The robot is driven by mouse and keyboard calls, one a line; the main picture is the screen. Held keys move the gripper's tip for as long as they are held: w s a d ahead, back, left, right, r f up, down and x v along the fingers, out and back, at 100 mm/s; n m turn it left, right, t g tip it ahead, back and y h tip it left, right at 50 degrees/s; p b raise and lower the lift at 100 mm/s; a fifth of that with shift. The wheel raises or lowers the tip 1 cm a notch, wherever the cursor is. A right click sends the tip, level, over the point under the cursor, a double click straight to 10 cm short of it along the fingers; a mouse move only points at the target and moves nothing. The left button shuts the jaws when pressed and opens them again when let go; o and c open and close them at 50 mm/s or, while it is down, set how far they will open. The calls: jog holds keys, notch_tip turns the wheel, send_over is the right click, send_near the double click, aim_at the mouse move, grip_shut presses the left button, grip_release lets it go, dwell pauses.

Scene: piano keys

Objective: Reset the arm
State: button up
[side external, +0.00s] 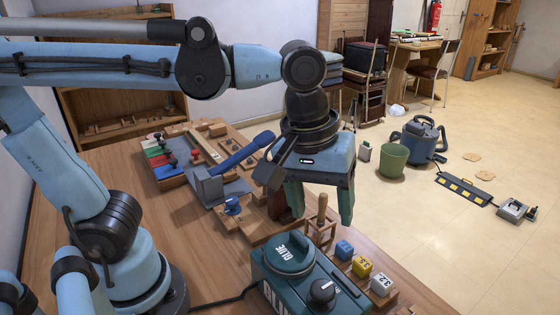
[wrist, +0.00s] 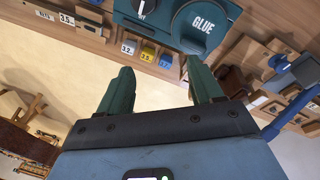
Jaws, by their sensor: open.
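My gripper (side external: 320,203) hangs at the end of my blue arm, pointing down above the wooden workbench (side external: 215,262), near its right edge. Its two green fingers are spread apart with nothing between them. In the wrist view the open gripper (wrist: 163,88) also shows empty, with the bench edge and floor beyond the fingers. The fingers are above and behind a green glue machine (side external: 305,275), apart from it as far as I can tell. That glue machine also shows at the top of the wrist view (wrist: 175,18).
Blue, yellow and white numbered blocks (side external: 362,266) sit in a rack right of the glue machine. A wooden stand with a handled tool (side external: 321,215) is close below the fingers. A blue-handled tool (side external: 245,152) lies on the bench. A green bin (side external: 392,161) stands on the open floor.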

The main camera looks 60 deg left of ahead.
jog(key=w+a+f+m+t, duration=0.1)
jog(key=a+f+m+t, duration=0.1)
jog(key=a, duration=0.4)
jog(key=w+a+f+m+t+y, duration=0.1)
jog(key=a+f+m+t, duration=0.2)
jog(key=a, duration=0.4)
jog(key=shift+a+f+m, duration=0.3)
jog(key=shift+f+m, duration=0.1)
jog(key=shift+m, duration=0.3)
